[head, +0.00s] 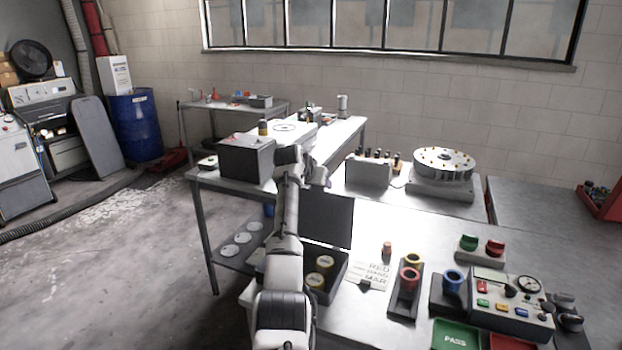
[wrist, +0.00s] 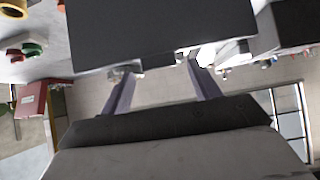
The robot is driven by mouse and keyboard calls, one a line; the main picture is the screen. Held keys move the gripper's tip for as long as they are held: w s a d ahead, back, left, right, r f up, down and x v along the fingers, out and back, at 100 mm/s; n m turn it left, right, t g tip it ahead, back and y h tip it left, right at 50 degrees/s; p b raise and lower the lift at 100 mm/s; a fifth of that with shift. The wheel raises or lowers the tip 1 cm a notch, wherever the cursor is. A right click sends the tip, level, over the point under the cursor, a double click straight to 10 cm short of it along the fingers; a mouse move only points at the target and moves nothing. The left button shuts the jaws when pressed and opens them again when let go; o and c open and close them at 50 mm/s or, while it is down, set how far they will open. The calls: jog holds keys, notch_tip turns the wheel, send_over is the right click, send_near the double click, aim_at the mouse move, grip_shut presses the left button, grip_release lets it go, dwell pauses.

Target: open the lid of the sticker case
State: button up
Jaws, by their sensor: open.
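The sticker case (head: 341,270) is a dark box near the left edge of the front table, holding round yellow-rimmed rolls. Its dark lid (head: 328,218) stands raised, roughly upright, at the back of the case. My gripper (head: 322,177) is above the lid's top edge in the head view, partly hidden by my own wrist. In the wrist view, my gripper (wrist: 160,72) has its two fingers apart, with their tips near the edge of a dark panel (wrist: 160,30) that looks like the lid. Whether they touch it I cannot tell.
A card with lettering (head: 367,275) lies right of the case. A dark holder with coloured rings (head: 405,290) and a control box with a gauge (head: 510,300) stand further right. A grey box (head: 246,160) stands on the table behind.

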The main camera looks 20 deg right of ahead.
jog(key=b+v, duration=0.5)
jog(key=v, duration=0.8)
jog(key=shift+a+r, duration=0.2)
jog(key=shift+s, duration=0.1)
